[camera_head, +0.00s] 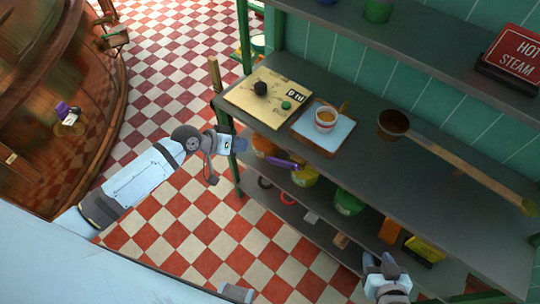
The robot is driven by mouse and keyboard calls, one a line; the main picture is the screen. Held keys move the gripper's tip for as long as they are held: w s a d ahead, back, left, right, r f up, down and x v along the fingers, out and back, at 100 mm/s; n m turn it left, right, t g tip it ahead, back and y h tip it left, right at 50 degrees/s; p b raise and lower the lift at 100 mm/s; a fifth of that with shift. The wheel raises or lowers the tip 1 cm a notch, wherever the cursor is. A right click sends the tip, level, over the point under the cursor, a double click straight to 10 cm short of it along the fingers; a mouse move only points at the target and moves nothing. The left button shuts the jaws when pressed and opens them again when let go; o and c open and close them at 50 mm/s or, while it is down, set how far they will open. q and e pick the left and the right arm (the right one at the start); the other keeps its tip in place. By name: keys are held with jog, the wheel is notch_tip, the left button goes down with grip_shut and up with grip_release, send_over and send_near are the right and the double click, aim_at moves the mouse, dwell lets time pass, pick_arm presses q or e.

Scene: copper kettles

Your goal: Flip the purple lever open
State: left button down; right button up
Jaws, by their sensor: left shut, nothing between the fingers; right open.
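A small purple piece (62,109) sits on a pale plate on the copper kettle (40,70) at the far left. An elongated purple piece (283,163) shows by the shelf's front edge, in front of a yellow bucket. I cannot tell for sure which of the two is the lever, nor its position. My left gripper (240,145) is shut and empty, just left of the elongated purple piece and apart from it, well right of the kettle. My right gripper (383,264) is open and empty at the bottom, in front of the lower shelf.
A grey shelf unit (385,165) with green posts fills the right. It holds a board (268,97), a cup (326,118) on a tray, a long-handled ladle (460,168) and a red sign (515,55). Several buckets stand below. The checkered floor (185,60) between kettle and shelf is clear.

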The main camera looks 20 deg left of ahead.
pick_arm(q)
jog(key=p, duration=0.1)
send_over(270, 158)
jog(key=s+a, duration=0.1)
jog(key=a, duration=0.1)
notch_tip(270, 158, down, 6)
jog(key=r, duration=0.1)
jog(key=shift+s+d+f+p, duration=0.1)
jog(key=shift+d+f, duration=0.3)
jog(key=shift+f, duration=0.35)
jog(key=shift+s+d+f+p, duration=0.15)
jog(key=shift+d+f, duration=0.3)
jog(key=shift+f, duration=0.3)
jog(key=shift+d+f+p, duration=0.1)
jog(key=shift+d+f, duration=0.3)
jog(key=shift+f, duration=0.35)
pick_arm(e)
jog(key=shift+d+r, duration=0.2)
jog(key=shift+r, duration=0.45)
